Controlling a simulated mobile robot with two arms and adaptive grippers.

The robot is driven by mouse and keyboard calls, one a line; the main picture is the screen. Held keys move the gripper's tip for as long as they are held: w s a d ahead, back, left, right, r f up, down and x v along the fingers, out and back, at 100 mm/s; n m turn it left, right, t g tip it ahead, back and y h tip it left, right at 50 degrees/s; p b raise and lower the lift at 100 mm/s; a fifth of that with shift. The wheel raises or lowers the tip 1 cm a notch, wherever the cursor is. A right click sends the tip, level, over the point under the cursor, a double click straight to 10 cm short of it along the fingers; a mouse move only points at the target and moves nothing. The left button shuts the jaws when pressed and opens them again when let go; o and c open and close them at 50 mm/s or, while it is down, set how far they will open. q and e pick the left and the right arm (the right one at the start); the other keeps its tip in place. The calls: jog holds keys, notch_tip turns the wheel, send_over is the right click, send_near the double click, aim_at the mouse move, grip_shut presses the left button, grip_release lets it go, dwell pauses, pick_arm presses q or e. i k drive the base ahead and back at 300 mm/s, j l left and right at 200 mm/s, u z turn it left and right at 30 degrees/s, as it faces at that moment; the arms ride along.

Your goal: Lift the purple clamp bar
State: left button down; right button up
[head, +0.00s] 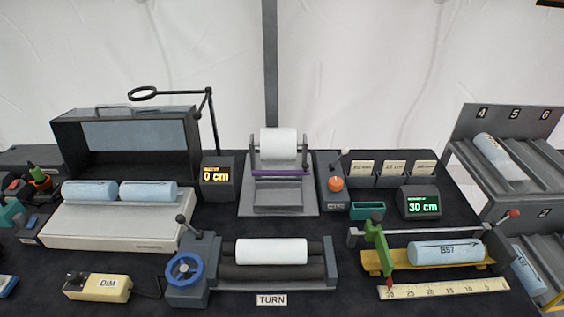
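The purple clamp bar (282,173) lies across a grey stand (278,196) at the middle of the table in the head view. It sits just below and in front of a white roll (278,144) held between the stand's uprights. The bar looks level. Whether it touches the roll or the stand's plate cannot be told. Neither of my grippers is in view.
A roller unit with a blue wheel (185,268) stands in front. A control box with an orange knob (335,184) is right of the stand. A "0 cm" display (217,175) is left, below a lamp arm (209,118). A light box (120,225) lies further left.

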aim_at(305, 172)
jog(key=k+l, duration=0.2)
jog(key=k, duration=0.25)
jog(key=k+l, duration=0.15)
jog(key=k, duration=0.3)
